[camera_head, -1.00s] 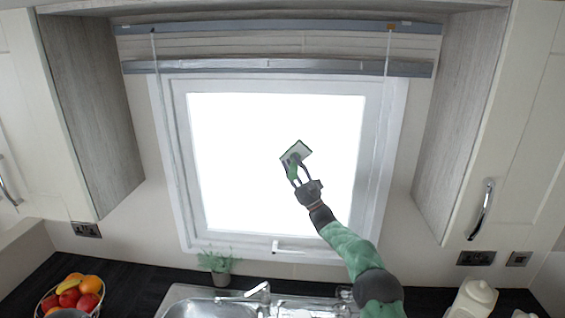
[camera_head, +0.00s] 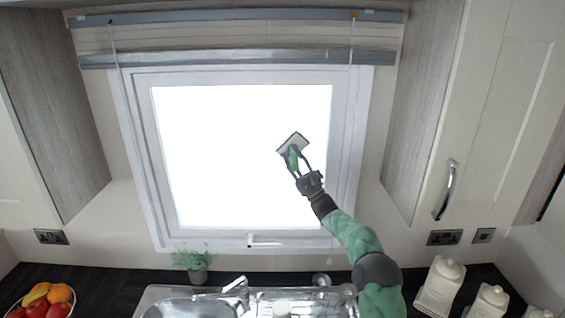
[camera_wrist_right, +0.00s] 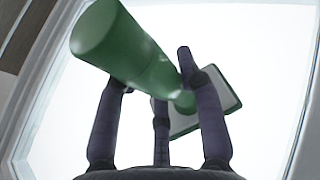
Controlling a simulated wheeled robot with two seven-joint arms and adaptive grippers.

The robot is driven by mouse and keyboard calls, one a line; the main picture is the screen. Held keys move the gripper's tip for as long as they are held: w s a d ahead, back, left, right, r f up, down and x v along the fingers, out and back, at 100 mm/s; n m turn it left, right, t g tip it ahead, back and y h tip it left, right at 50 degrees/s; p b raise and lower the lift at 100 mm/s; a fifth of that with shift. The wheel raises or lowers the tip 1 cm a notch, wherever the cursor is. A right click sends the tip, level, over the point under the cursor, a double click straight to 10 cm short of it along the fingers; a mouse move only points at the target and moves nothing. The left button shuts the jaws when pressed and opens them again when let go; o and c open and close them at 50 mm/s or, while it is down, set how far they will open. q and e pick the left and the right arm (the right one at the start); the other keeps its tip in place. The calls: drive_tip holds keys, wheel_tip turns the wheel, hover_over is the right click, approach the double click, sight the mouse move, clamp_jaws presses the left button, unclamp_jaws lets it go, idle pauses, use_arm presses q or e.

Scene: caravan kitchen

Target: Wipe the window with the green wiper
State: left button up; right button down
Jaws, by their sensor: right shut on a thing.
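The green wiper has a thick green handle (camera_wrist_right: 120,42) and a flat white pad with a green edge (camera_head: 294,143). My right gripper (camera_head: 298,162) is shut on the handle, and in the right wrist view its dark fingers (camera_wrist_right: 160,95) close around it. The pad is held tilted in front of the bright window pane (camera_head: 235,150), toward its right side. I cannot tell whether the pad touches the glass. The window has a white frame (camera_head: 345,170) and a handle (camera_head: 265,240) at the bottom. My left gripper is not in view.
Below the window are a sink (camera_head: 190,308), a tap (camera_head: 236,285) and a small plant (camera_head: 193,262). A fruit bowl (camera_head: 45,300) is at lower left and white canisters (camera_head: 440,285) at lower right. Wall cabinets (camera_head: 490,120) flank the window; a blind rail (camera_head: 235,58) runs above.

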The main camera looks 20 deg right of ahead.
drive_tip(key=s+d+b, duration=0.5)
drive_tip(key=s+b, duration=0.2)
drive_tip(key=b, duration=0.3)
drive_tip(key=shift+d+f, duration=0.15)
drive_tip(key=shift+d, duration=0.25)
idle(0.5)
drive_tip(key=shift+w, duration=0.1)
drive_tip(key=shift+a, duration=0.15)
